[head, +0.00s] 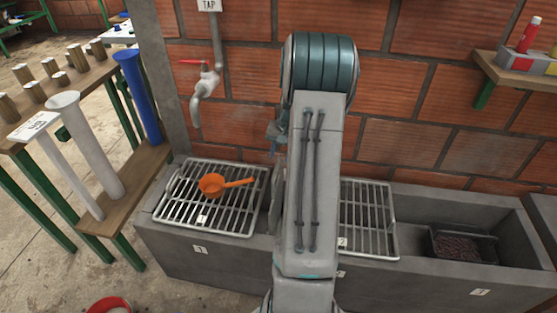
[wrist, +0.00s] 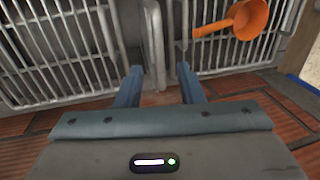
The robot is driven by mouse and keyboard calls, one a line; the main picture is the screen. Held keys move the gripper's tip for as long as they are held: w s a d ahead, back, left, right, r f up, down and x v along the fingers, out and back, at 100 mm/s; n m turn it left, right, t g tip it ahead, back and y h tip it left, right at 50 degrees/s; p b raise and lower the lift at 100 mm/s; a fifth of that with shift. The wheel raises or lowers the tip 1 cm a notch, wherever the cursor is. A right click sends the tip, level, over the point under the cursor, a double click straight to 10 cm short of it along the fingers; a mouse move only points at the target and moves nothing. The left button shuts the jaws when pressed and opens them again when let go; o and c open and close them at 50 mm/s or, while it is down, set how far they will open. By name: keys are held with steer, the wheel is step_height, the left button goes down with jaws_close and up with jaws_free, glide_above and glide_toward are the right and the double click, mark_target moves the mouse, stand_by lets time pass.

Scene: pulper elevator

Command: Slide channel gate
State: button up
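The channel gate appears as an upright grey plate (wrist: 153,40) between two metal grates in the wrist view. In the head view a strip of this grey plate (head: 277,200) shows just left of my arm; the rest is hidden. My gripper (wrist: 158,72) is open, its two blue fingers apart on either side of the plate's near end. I cannot tell whether either finger touches it. In the head view my arm hides most of the gripper.
An orange scoop (head: 212,185) lies on the left grate (head: 180,222). A second grate (head: 372,248) is right of my arm, then a dark tray (head: 485,245) in the trough. A tap (head: 205,83) and brick wall (head: 405,150) stand behind; a shelf (head: 500,75) is upper right.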

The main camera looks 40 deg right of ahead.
step_height(320, 180, up, 9)
steer(key=s+d+p, duration=0.1)
steer(key=shift+s, duration=0.15)
steer(key=shift+r, duration=0.15)
stand_by(0.4)
